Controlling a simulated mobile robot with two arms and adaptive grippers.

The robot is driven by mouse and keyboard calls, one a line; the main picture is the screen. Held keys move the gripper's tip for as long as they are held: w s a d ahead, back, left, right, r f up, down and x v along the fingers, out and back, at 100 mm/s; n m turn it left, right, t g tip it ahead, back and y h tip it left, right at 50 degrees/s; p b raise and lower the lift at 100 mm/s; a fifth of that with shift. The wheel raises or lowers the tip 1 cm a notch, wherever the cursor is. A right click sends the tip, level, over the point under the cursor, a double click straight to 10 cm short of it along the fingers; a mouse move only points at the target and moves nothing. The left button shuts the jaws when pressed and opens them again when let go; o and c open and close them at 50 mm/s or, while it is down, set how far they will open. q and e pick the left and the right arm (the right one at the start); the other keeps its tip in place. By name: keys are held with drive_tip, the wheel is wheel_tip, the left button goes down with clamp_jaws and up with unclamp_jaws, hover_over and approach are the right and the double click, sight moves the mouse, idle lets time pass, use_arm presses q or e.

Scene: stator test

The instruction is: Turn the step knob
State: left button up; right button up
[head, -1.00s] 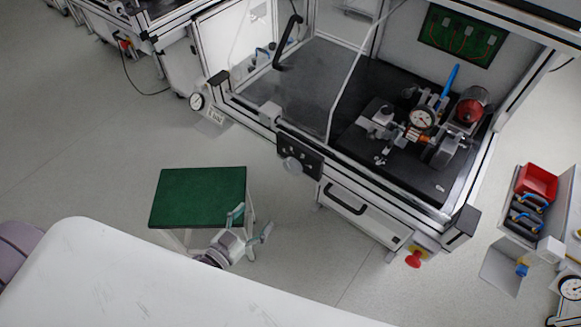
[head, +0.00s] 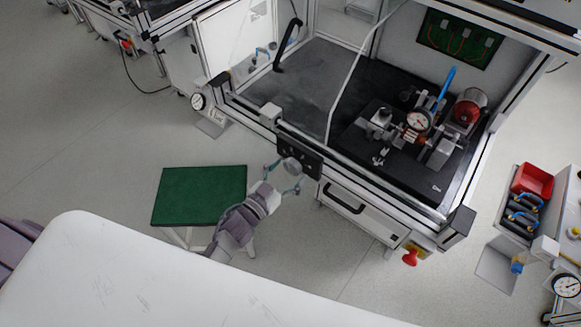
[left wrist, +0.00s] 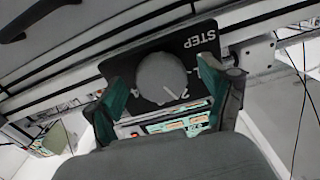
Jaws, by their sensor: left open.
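The step knob (head: 291,166) is a round grey knob on a black panel (head: 312,160) on the front rail of the test bench. In the left wrist view the knob (left wrist: 161,77) has a pale pointer line, and the black panel (left wrist: 205,47) reads "STEP". My left gripper (head: 283,177) is open at the knob. In the left wrist view its two green fingers (left wrist: 167,108) stand on either side of the knob, with gaps visible between them and it. Whether the fingers reach over the knob's rim is hard to tell. My right gripper is not in view.
The test bench (head: 345,163) has a drawer with a black handle (head: 344,198) below the panel and a red emergency button (head: 410,258) at lower right. A green-topped stool (head: 199,195) stands left of my gripper. A red bin (head: 533,180) is at far right.

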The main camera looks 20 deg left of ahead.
use_arm(q)
drive_tip(key=shift+w+d, duration=0.15)
drive_tip(key=shift+w, duration=0.25)
drive_tip(key=shift+c, duration=0.3)
drive_tip(key=c, duration=1.1)
drive_tip(key=shift+m, duration=0.3)
drive_tip(key=m+b, duration=0.1)
drive_tip(key=m, duration=0.2)
drive_tip(key=m+b, duration=0.1)
drive_tip(key=m, duration=0.4)
drive_tip(key=shift+m, duration=0.3)
